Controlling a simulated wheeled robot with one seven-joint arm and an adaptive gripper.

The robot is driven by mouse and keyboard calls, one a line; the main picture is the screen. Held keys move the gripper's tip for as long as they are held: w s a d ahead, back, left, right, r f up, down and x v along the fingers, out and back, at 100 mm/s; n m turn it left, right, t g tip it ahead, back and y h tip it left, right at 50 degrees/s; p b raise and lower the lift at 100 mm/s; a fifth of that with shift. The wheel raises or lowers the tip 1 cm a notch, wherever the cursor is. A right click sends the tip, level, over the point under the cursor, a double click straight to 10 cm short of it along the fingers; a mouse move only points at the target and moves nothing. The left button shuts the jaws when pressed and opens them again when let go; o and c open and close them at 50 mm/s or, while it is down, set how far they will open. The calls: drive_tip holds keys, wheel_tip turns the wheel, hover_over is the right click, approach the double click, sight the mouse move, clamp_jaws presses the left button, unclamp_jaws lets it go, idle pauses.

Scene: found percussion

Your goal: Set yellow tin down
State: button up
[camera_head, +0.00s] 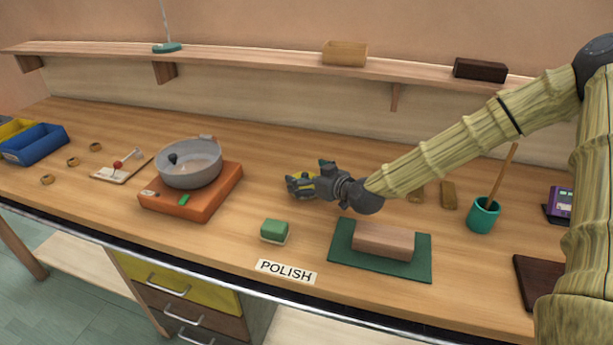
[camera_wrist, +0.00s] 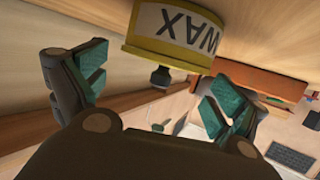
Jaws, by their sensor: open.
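The yellow tin (camera_head: 303,176) is on the workbench (camera_head: 120,125) near its middle, mostly hidden by my gripper (camera_head: 312,182) in the head view. In the wrist view, which is upside down, the yellow tin (camera_wrist: 170,52) shows a white label reading WAX and a dark knob. It appears to stand upright on the wood. My gripper (camera_wrist: 155,85) is open, its teal-padded fingers spread apart with the tin ahead of and between them. Contact between fingers and tin cannot be made out.
An orange block (camera_head: 200,203) with a grey metal bowl (camera_head: 188,172) stands to the left. A green-topped sponge (camera_head: 274,230), a POLISH label (camera_head: 286,271) and a brick on a green mat (camera_head: 340,262) lie in front. A teal cup (camera_head: 482,216) stands right. Bench between bowl and gripper is clear.

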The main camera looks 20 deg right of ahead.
drive_tip(key=shift+b+v, duration=0.4)
drive_tip(key=shift+v, duration=3.05)
